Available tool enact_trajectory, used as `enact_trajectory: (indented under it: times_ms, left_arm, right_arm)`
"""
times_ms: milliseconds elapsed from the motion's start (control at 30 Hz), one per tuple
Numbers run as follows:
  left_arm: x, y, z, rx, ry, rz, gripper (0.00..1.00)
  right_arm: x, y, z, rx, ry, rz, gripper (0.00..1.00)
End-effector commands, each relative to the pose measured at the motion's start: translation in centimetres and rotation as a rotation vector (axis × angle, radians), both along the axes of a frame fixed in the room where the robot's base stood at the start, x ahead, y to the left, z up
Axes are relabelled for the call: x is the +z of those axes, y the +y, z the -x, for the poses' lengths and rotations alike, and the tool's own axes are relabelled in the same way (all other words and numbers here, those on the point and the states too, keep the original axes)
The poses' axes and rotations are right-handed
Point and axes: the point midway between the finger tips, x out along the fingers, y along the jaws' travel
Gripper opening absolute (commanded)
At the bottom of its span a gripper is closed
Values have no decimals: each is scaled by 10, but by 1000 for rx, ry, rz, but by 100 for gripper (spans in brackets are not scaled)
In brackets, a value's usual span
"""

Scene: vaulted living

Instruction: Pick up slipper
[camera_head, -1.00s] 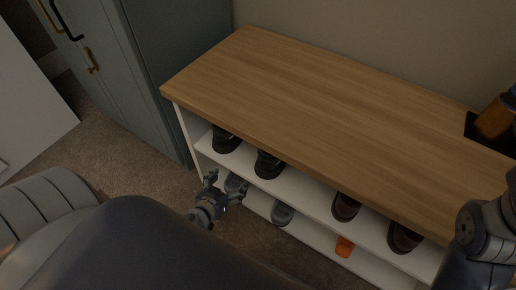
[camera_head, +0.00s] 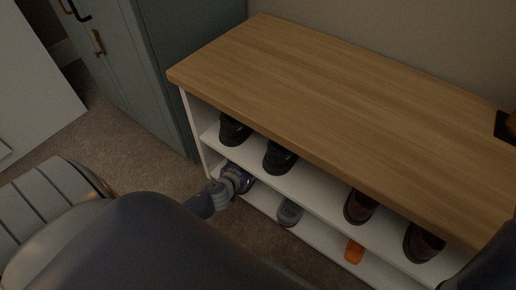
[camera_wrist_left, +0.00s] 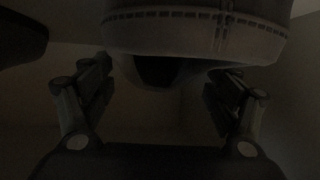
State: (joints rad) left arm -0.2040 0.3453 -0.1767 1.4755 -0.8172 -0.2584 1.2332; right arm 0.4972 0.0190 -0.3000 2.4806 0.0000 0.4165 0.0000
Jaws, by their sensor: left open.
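A grey slipper (camera_head: 289,212) lies on the lower shelf of the white shoe bench. My left gripper (camera_head: 238,178) reaches in at the left end of that shelf, over the spot where another grey slipper showed earlier. It hides most of that slipper in the head view. In the dark left wrist view, a stitched piece of footwear (camera_wrist_left: 195,38), seemingly this slipper, is close ahead, above and between the fingers. The left gripper (camera_wrist_left: 160,100) is open there, with a finger on each side. I cannot tell whether they touch it. My right gripper is out of view.
The bench has a wooden top (camera_head: 340,100) overhanging the shelves. Dark shoes (camera_head: 280,158) stand on the upper shelf (camera_head: 318,190), close above my left gripper. An orange item (camera_head: 354,252) lies on the lower shelf. A green-grey cabinet (camera_head: 160,80) stands at the left.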

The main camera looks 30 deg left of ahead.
Motion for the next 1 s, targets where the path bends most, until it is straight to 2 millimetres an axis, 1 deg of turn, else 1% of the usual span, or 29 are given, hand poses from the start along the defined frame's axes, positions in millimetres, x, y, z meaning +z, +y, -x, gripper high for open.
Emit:
enact_trajectory:
  times_ms: [233,267,300,367,400,467,800,1000]
  left_arm:
    - [0,0,-1,0,1,1,82]
    - [0,0,-1,0,1,1,75]
    - [0,0,-1,0,1,1,66]
    - [0,0,-1,0,1,1,52]
    - [0,0,-1,0,1,1,43]
    - [0,0,-1,0,1,1,31]
    - [0,0,-1,0,0,1,31]
    - [5,1,-3,0,0,1,31]
  right_arm:
    - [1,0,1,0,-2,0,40]
    - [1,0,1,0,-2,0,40]
    - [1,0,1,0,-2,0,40]
    - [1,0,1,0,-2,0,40]
    - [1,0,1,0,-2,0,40]
    - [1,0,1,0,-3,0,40]
    - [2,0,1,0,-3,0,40]
    - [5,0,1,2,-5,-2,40]
